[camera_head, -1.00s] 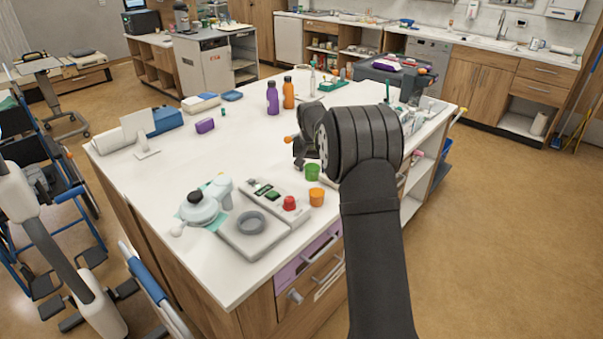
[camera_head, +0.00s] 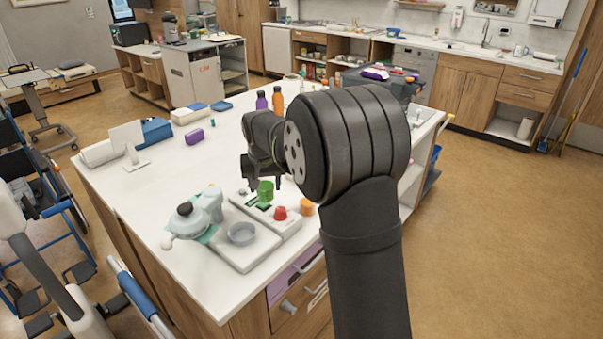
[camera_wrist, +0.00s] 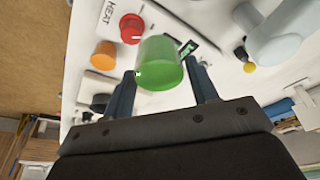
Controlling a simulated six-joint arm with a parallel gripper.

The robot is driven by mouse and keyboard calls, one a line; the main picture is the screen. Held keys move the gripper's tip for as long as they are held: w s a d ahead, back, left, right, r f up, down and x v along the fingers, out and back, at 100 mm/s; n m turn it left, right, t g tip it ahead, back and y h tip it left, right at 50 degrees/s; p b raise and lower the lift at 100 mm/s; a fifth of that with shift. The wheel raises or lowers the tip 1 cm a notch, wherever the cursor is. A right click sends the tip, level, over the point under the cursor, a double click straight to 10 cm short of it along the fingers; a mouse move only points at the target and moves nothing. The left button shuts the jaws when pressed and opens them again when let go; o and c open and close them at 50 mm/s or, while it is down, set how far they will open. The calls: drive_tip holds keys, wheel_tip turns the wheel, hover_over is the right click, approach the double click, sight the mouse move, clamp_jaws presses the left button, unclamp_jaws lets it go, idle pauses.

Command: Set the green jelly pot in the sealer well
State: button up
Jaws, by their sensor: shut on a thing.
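The green jelly pot (camera_head: 265,191) is in my gripper (camera_head: 264,182), held over the sealer's control panel in the head view. In the wrist view the pot (camera_wrist: 160,64) sits between the two dark fingers of my gripper (camera_wrist: 162,82). The sealer (camera_head: 222,243) is a pale grey unit near the table's front corner. Its round grey well (camera_head: 241,234) is in front and to the left of the pot, apart from it, and looks empty. A red button (camera_head: 280,213) is on the panel, also visible in the wrist view (camera_wrist: 131,28).
An orange pot (camera_head: 306,206) stands right of the panel. A grey-white rounded device (camera_head: 199,214) stands left of the well. The table's middle left is clear.

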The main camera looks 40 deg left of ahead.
drive_tip(key=s+a+n, duration=0.1)
drive_tip(key=s, duration=0.8)
drive_tip(key=shift+f, duration=3.85)
drive_tip(key=shift+f, duration=0.45)
drive_tip(key=o, duration=1.5)
drive_tip(key=shift+r, duration=0.1)
wheel_tip(320, 180, up, 8)
